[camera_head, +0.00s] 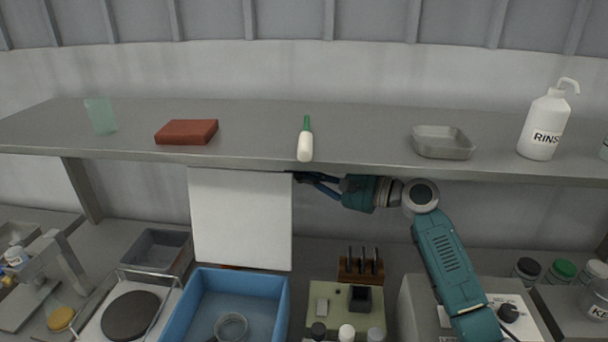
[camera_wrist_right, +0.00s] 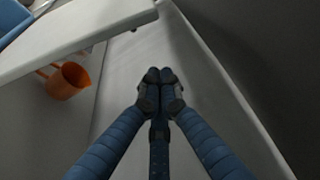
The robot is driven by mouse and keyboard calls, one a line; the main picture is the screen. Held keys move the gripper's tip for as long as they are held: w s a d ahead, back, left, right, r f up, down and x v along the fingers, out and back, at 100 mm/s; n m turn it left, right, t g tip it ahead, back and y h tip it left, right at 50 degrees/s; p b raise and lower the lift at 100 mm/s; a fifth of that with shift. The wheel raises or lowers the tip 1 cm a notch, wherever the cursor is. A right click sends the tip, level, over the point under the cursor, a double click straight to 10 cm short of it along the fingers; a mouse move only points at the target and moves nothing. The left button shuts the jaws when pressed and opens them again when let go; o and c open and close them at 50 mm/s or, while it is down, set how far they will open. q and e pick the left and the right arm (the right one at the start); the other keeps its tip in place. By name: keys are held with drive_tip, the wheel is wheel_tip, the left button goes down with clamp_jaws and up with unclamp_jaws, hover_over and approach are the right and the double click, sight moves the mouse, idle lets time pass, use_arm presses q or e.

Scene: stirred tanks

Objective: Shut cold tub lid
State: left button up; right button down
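The lid is a white flat panel (camera_head: 240,222) that stands upright at the back of the blue tub (camera_head: 284,305), so the tub is open. A round clear-grey dish (camera_head: 231,327) sits inside the tub. My right gripper (camera_head: 303,178) is at the lid's upper right edge, just under the shelf. In the right wrist view, the gripper's blue fingers (camera_wrist_right: 160,76) meet at the tips with nothing visible between them. The pale panel there (camera_wrist_right: 85,42), seemingly the lid, lies up and left of the fingertips; I cannot tell whether they touch. My left gripper is not in view.
A grey shelf (camera_head: 360,121) hangs closely above my right gripper. An orange cup (camera_wrist_right: 68,81) shows beyond the panel. A grey bin (camera_head: 157,250) and hotplate (camera_head: 131,315) stand left of the tub, a green rack (camera_head: 333,318) right.

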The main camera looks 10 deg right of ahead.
sight(271, 175)
drive_tip(key=a+p, duration=0.2)
drive_tip(key=a, duration=0.3)
drive_tip(key=shift+s+a+p, duration=0.1)
drive_tip(key=shift+a+p, duration=0.25)
drive_tip(key=shift+a, duration=0.05)
drive_tip(key=shift+f, duration=0.1)
